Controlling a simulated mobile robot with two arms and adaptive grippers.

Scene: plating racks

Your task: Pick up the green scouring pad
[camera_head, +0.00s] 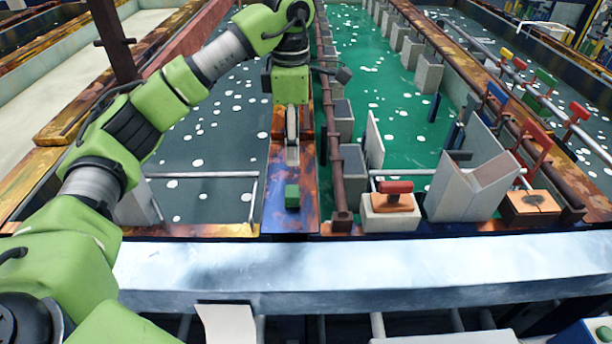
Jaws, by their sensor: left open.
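The green scouring pad (292,195) is a small dark green block. It lies on the rusty strip (281,219) between the two tanks, near the front ledge. My left gripper (292,158) points down over the same strip, on the far side of the pad and apart from it. It is seen edge-on, open, with nothing visible between its fingers. My right gripper is out of view.
A brown pipe (334,150) runs along the strip's right side. Right of it is a green-liquid tank (408,150) with grey plates and a white box holding a red-handled tool (395,188). A grey tank (215,155) lies left. A pale ledge (350,262) crosses the front.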

